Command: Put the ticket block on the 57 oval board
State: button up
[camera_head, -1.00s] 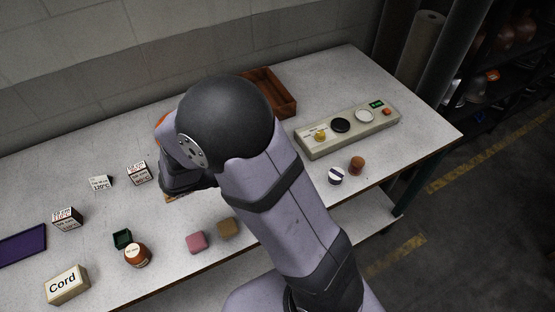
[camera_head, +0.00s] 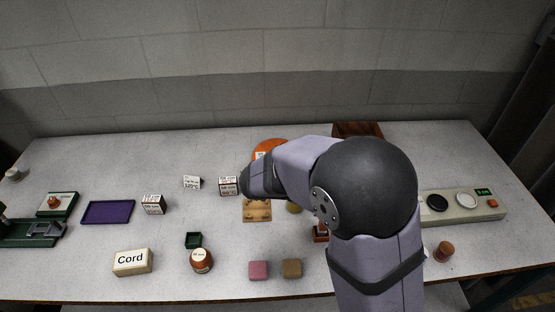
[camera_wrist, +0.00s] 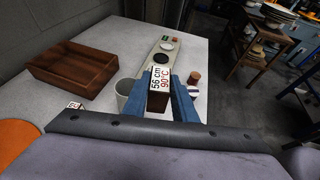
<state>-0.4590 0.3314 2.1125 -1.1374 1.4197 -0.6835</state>
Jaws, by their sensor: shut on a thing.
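My gripper (camera_wrist: 162,98) shows in the wrist view with its blue fingers shut on a dark brown block with a white label reading "56 cm" and "90°C" (camera_wrist: 158,82). In the head view my arm hides the fingers. A labelled block with "90°C" (camera_head: 229,186) stands at the left end of my wrist there; I cannot tell whether it is the held one. Two more labelled blocks stand to the left, one with "120°C" (camera_head: 192,182) and one darker (camera_head: 152,204). A tan board (camera_head: 257,213) lies below my wrist. No 57 mark is legible.
An orange disc (camera_head: 268,146) and a brown tray (camera_wrist: 75,68) are at the back. A grey cup (camera_wrist: 124,88) and a long control strip (camera_head: 470,213) are on the right.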

jog(key=w+a+n+t+y+b, duration=0.2)
jog(key=w+a+n+t+y, duration=0.15)
jog(key=w+a, duration=0.45)
jog(key=w+a+r+n+t+y+b, duration=0.1)
jog(key=w+a+n+t+y, duration=0.2)
jog(key=w, duration=0.9)
jog(key=w+a+n+t+y+b, duration=0.25)
jog(key=w+a+n, duration=0.3)
jog(key=w, duration=0.55)
jog(key=shift+m+t+h, duration=0.3)
jog(key=shift+m+t, duration=0.1)
jog(key=shift+m, duration=0.1)
jog(key=shift+s+a+f+p, duration=0.1)
jog(key=shift+a+f+p, duration=0.1)
jog(key=shift+f, duration=2.25)
jog(key=shift+s+a+f+p, duration=0.1)
jog(key=shift+f+p, duration=0.05)
jog(key=shift+f, duration=2.35)
jog(key=shift+s+a+f+p, duration=0.1)
jog(key=shift+f+p, duration=0.1)
jog(key=shift+f, duration=2.25)
jog(key=shift+f, duration=0.2)
jog(key=o, duration=1)
jog(key=shift+o, duration=0.2)
jog(key=shift+r, duration=0.25)
